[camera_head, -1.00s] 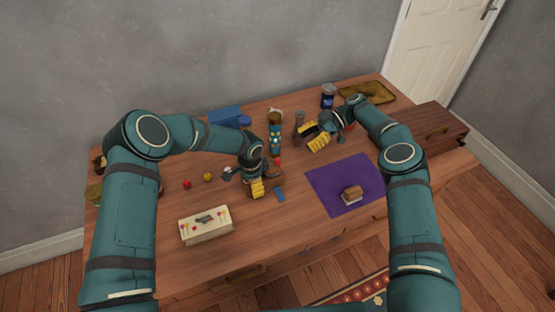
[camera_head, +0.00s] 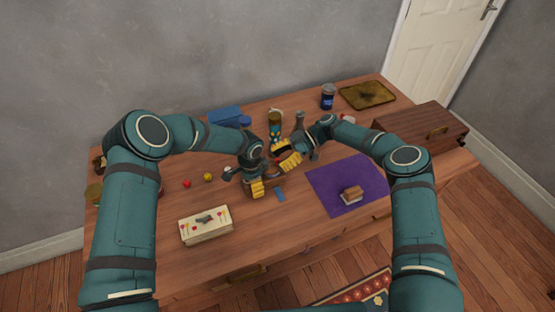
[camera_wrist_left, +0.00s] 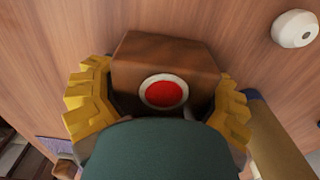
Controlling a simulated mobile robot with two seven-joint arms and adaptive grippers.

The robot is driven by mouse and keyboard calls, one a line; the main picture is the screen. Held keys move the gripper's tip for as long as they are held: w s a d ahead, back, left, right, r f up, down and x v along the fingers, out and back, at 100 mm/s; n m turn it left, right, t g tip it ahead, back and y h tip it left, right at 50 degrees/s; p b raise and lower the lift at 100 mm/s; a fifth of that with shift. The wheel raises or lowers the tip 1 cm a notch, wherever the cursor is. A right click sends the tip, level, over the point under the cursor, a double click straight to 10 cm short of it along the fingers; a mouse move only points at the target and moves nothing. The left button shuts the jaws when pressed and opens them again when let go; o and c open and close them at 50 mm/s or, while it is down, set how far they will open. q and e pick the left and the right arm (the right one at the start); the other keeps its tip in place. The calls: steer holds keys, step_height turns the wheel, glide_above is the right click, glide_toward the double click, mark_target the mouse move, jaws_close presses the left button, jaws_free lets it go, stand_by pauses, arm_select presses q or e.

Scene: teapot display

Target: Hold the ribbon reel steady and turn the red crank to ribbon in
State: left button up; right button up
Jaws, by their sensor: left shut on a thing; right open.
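The ribbon reel is a brown wooden block (camera_wrist_left: 160,55) with a red disc in a pale ring in the left wrist view. My left gripper (camera_head: 262,182) is shut on it, a yellow finger on each side. In the head view the reel is mostly hidden by the grippers. A short blue strip (camera_head: 280,195), perhaps ribbon, lies in front of it. My right gripper (camera_head: 286,154) is open, just behind and right of the reel, its fingers apart. I cannot make out the red crank clearly, nor whether the right gripper touches it.
A teal-and-yellow cylinder (camera_head: 274,122) stands close behind the grippers. A cream box (camera_head: 206,226) sits front left; red (camera_head: 186,184) and yellow (camera_head: 208,177) balls lie behind it. A purple cloth (camera_head: 325,190) bearing a small brown block (camera_head: 352,193) lies right. A wooden chest (camera_head: 420,126) stands far right.

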steer(key=shift+s+a+f, duration=0.15)
steer(key=shift+a, duration=0.2)
jaws_close()
steer(key=shift+s+m+t, duration=0.1)
steer(key=shift+m+t, duration=0.5)
steer(key=shift+t, duration=0.1)
steer(key=m+t, duration=0.2)
steer(key=shift+s+m+t+y, duration=0.3)
steer(key=shift+s+t+y, duration=0.05)
steer(key=shift+t+y, duration=0.05)
steer(key=shift+s+a+m+t+h, duration=0.1)
steer(key=shift+s+m+t+h, duration=0.1)
steer(key=shift+m+t, duration=0.8)
steer(key=shift+s+m+t+h, duration=0.1)
steer(key=shift+m+t+h, duration=0.1)
steer(key=shift+m+t, duration=0.75)
steer(key=shift+t, duration=0.35)
